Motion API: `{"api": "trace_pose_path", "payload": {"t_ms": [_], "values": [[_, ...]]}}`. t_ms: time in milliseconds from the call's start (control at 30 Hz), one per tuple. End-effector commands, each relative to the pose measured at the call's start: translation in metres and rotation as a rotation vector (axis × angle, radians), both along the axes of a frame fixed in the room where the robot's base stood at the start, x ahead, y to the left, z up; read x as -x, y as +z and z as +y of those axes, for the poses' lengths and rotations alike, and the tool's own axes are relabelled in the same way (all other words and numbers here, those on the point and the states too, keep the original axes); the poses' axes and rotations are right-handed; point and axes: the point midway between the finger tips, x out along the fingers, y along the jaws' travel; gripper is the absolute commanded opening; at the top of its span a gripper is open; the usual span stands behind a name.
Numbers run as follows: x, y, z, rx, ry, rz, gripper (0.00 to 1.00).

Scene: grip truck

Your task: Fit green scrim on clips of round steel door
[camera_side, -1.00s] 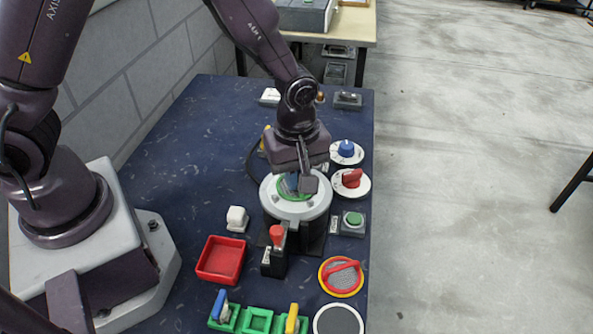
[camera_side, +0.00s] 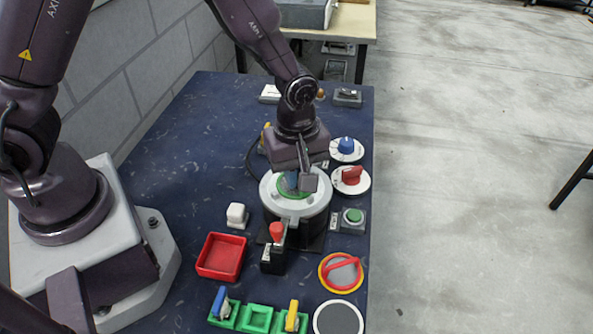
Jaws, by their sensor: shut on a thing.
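The round steel door (camera_side: 313,217) is a grey disc-topped cylinder on a dark base in the middle of the blue table. The green scrim (camera_side: 287,196) lies level at the middle of the door's top, under my gripper. My gripper (camera_side: 298,182) points down over the door and is shut on the scrim's handle, which shows as a bit of blue between the fingers. The gripper hides much of the scrim and the far part of the door. I cannot tell whether the scrim is seated on the clips.
A red-handled lever (camera_side: 276,236) stands just in front of the door. A red tray (camera_side: 221,257), a white switch (camera_side: 237,215), a red-and-yellow scrim (camera_side: 341,273) and green holders (camera_side: 257,319) lie nearer. Red (camera_side: 351,177) and blue (camera_side: 346,147) knobs and a green button (camera_side: 354,216) are right.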

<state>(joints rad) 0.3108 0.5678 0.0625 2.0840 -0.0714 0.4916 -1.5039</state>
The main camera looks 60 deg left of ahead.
Motion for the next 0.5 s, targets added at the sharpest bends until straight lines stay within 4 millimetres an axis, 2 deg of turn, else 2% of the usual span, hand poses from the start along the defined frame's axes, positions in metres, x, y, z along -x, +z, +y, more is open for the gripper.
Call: {"api": "trace_pose_path", "payload": {"t_ms": [400, 433, 500], "values": [[-0.0001, -0.0041, -0.0001, 0.000, 0.000, 0.000, 0.00], [-0.0002, -0.0042, -0.0001, 0.000, 0.000, 0.000, 0.12], [-0.0002, -0.0040, -0.0001, 0.000, 0.000, -0.001, 0.28]]}}
